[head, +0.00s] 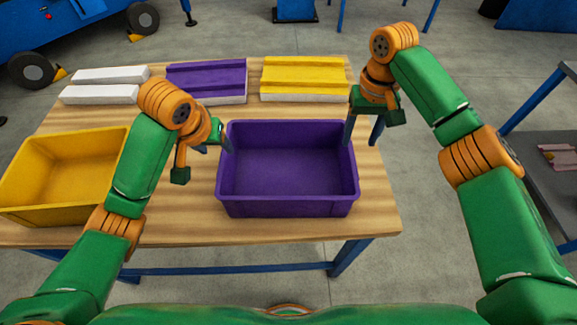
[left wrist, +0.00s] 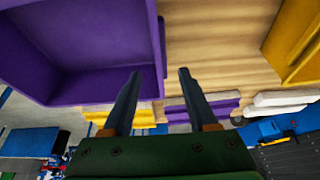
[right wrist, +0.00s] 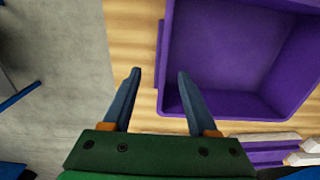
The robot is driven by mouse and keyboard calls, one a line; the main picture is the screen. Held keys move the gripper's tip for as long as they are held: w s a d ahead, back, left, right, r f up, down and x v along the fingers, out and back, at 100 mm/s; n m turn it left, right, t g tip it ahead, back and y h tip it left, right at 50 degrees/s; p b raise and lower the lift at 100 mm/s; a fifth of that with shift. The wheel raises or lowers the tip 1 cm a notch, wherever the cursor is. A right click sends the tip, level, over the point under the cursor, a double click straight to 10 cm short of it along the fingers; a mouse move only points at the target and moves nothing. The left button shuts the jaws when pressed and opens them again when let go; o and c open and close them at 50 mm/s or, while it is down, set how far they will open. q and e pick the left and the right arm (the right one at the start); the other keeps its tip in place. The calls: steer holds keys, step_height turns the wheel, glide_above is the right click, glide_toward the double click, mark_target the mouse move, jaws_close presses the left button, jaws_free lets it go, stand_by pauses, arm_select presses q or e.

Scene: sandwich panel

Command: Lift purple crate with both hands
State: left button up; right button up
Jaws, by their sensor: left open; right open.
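The purple crate (head: 288,207) stands upright and empty on the wooden table, near its front edge. My left gripper (head: 215,149) is open at the crate's left rim, fingers pointing down. In the left wrist view the crate's wall (left wrist: 80,88) runs up to the space between the two fingertips (left wrist: 159,73). My right gripper (head: 362,143) is open at the right rim. In the right wrist view the crate's rim (right wrist: 160,45) lines up with the gap between the fingertips (right wrist: 158,72). I cannot tell whether any finger touches the crate.
A yellow crate (head: 60,215) stands left of the purple one, beneath my left arm. White (head: 100,94), purple (head: 205,75) and yellow (head: 303,75) panels lie along the table's back. Bare tabletop (head: 190,215) separates the crates. A grey shelf (head: 553,130) stands at the right.

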mark_target(223, 157)
arm_select(q)
steer(key=shift+s, duration=0.25)
arm_select(e)
steer(key=shift+s, duration=0.3)
arm_select(q)
steer(key=x, duration=0.6)
steer(key=shift+w+f, duration=0.2)
steer(key=shift+w, duration=0.2)
arm_select(e)
steer(key=f, duration=0.6)
steer(key=shift+w+a+f, duration=0.1)
steer(key=shift+w+f, duration=0.1)
steer(key=shift+w, duration=0.15)
arm_select(q)
steer(key=shift+f, duration=0.3)
arm_select(e)
steer(key=shift+s+f, duration=0.15)
steer(key=shift+f, duration=0.15)
arm_select(q)
steer(key=shift+a, duration=0.1)
steer(key=shift+c, duration=0.2)
arm_select(e)
steer(key=shift+c, duration=0.2)
arm_select(q)
steer(key=shift+w, duration=0.1)
jaws_close()
arm_select(e)
jaws_close()
